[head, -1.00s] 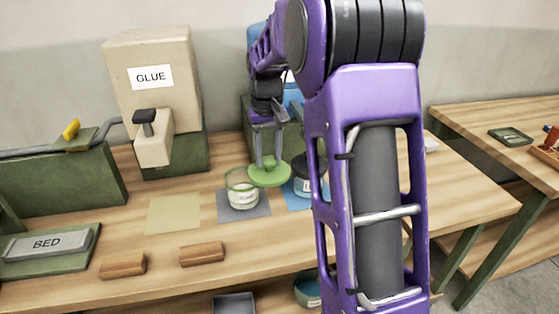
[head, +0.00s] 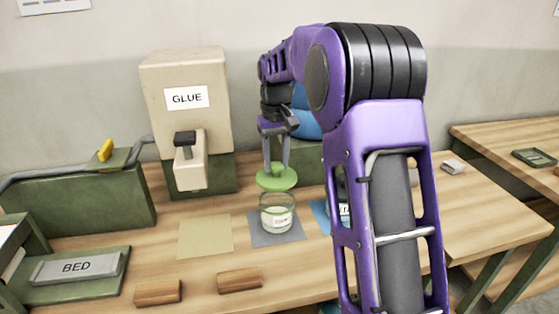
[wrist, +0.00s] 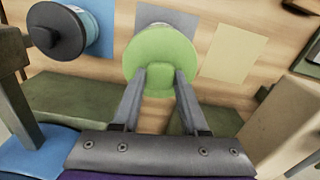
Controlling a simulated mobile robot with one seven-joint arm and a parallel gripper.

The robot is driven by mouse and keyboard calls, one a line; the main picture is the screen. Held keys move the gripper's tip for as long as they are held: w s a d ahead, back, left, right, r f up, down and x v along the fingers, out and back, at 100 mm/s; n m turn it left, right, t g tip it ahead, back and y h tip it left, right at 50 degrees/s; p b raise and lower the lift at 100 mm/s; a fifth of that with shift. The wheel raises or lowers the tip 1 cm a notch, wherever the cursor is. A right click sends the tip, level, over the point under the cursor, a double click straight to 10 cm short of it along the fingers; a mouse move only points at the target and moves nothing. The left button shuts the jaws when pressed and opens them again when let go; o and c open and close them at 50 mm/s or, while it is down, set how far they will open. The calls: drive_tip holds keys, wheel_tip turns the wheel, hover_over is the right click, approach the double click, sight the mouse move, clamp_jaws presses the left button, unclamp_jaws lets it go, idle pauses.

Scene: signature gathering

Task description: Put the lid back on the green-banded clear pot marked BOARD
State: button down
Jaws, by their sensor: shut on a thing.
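The clear pot (head: 277,219) with a green band and a white label stands open on a grey mat (head: 262,238); its lettering is too small to read surely. My gripper (head: 276,168) is shut on the round green lid (head: 277,179). The lid is held roughly level above the pot, slightly toward its back edge, with a small gap to the rim. In the wrist view my fingers (wrist: 160,74) grip the middle of the lid (wrist: 160,52), which hides most of the pot below.
A blue-labelled pot with a dark lid (wrist: 57,32) stands beside it on a blue mat, partly behind my arm in the head view. A glue dispenser (head: 187,75) stands behind left. A tan mat (head: 205,237) lies left, and wooden blocks (head: 240,280) in front.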

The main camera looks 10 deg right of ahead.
sight(276, 176)
drive_tip(key=shift+f+b, duration=0.65)
drive_tip(key=shift+f, duration=2.35)
drive_tip(key=shift+r+p, duration=0.1)
drive_tip(key=shift+p, duration=0.3)
drive_tip(key=shift+f, duration=0.25)
idle(0.4)
drive_tip(key=shift+c, duration=1.8)
unclamp_jaws()
drive_tip(key=shift+o, duration=0.4)
drive_tip(key=shift+o, duration=1.4)
